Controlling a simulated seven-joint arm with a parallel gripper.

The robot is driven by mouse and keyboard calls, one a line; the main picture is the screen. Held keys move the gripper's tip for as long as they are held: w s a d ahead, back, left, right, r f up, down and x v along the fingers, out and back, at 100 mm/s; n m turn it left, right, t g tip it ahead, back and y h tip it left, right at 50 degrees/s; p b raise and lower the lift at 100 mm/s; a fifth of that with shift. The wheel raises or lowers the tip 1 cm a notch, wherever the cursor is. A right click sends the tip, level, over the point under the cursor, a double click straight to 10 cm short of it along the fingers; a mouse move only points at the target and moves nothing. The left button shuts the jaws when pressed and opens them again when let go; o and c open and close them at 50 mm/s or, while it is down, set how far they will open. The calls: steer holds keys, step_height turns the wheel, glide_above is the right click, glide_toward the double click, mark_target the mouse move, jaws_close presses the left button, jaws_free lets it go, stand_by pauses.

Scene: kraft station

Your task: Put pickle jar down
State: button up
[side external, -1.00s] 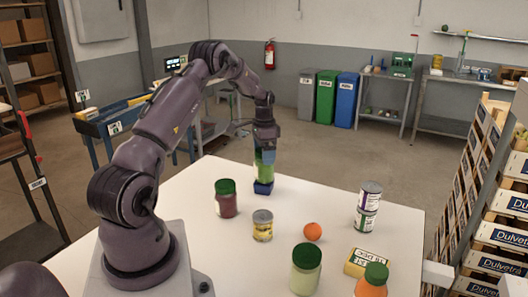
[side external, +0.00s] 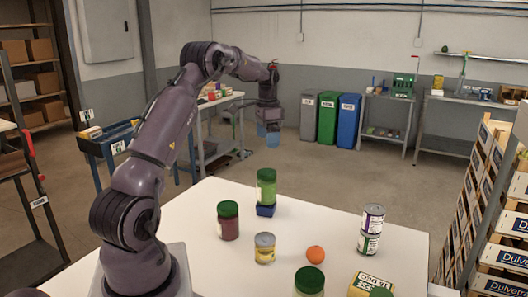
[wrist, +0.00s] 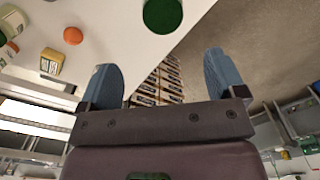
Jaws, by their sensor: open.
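The pickle jar (side external: 266,188), green with a dark green lid, stands upright on a small blue block (side external: 265,210) near the back edge of the white table. In the wrist view its round green lid (wrist: 163,14) shows at the top edge, ahead of the fingers and apart from them. My gripper (side external: 268,138) is raised above and behind the jar, pointing down, clear of it. The wrist view shows its two blue fingertips (wrist: 165,78) spread wide with nothing between them.
Crates (side external: 485,200) stand to the right.

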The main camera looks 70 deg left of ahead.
steer(key=d+r+t, duration=0.1)
steer(key=d+r, duration=0.3)
steer(key=d, duration=0.3)
steer(key=d+r+y, duration=0.1)
steer(key=d+r, duration=0.3)
steer(key=d, duration=0.3)
steer(key=d+r+t, duration=0.1)
steer(key=d+r, duration=0.3)
steer(key=d, duration=0.3)
steer(key=s+d+f+t+h, duration=0.1)
steer(key=s+d+f+t, duration=0.1)
steer(key=s+d, duration=1.2)
steer(key=d+t, duration=0.1)
steer(key=d, duration=0.3)
steer(key=shift+s+t, duration=0.25)
steer(key=shift+t, duration=0.05)
